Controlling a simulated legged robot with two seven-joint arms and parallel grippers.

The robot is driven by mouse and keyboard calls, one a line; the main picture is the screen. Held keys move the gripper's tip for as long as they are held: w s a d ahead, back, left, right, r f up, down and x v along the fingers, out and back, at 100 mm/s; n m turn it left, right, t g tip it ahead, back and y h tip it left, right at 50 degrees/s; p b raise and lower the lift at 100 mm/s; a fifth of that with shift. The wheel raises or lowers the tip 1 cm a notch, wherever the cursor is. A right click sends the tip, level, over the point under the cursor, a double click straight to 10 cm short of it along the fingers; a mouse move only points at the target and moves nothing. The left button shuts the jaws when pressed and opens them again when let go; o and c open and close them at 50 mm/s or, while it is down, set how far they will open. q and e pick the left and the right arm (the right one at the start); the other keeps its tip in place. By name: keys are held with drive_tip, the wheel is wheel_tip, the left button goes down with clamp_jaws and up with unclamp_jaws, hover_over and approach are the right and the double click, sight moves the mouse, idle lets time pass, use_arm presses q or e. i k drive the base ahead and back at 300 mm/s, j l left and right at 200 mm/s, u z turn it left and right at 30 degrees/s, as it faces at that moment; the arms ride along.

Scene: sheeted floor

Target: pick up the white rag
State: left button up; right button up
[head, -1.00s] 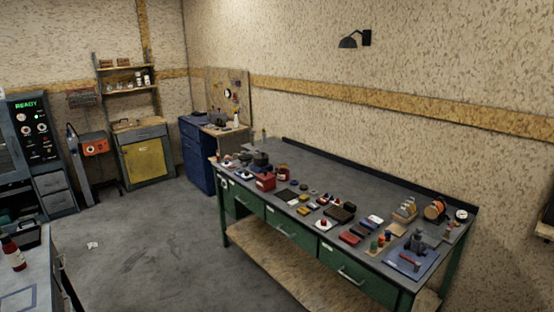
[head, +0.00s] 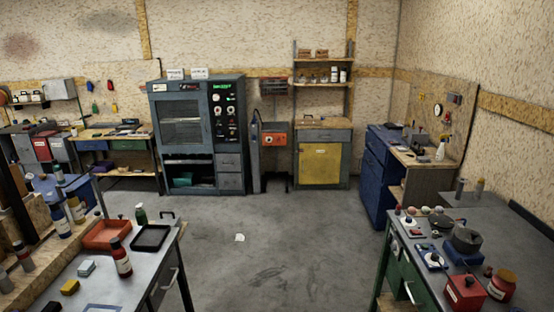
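A small white rag (head: 240,238) lies on the grey floor in the head view, a little left of the picture's middle. It is in the open aisle between the left bench and the right bench, apart from both. It looks small and crumpled at this distance. Neither of my grippers shows in the head view.
A grey bench (head: 150,268) with bottles and an orange tray (head: 106,234) stands at left. A green-framed workbench (head: 400,275) crowded with pots and cans stands at right. Cabinets (head: 200,130) line the back wall.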

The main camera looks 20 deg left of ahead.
sight(88, 265)
drive_tip(key=i+j+u, duration=0.1)
drive_tip(key=i+u, duration=0.25)
drive_tip(key=i, duration=0.2)
drive_tip(key=i+u, duration=0.35)
drive_tip(key=i, duration=0.25)
drive_tip(key=i+l+u, duration=0.2)
drive_tip(key=i+u, duration=0.15)
drive_tip(key=i, duration=0.2)
drive_tip(key=i+l+u, duration=0.35)
drive_tip(key=i, duration=0.15)
drive_tip(key=i+j+u, duration=0.1)
drive_tip(key=u, duration=0.4)
drive_tip(key=i+u, duration=0.2)
drive_tip(key=u, duration=0.3)
drive_tip(key=i+u, duration=0.15)
drive_tip(key=u, duration=0.35)
drive_tip(key=i+l+u, duration=0.1)
drive_tip(key=u, duration=0.4)
drive_tip(key=i+l+u, duration=0.15)
drive_tip(key=u, duration=0.35)
drive_tip(key=i, duration=0.15)
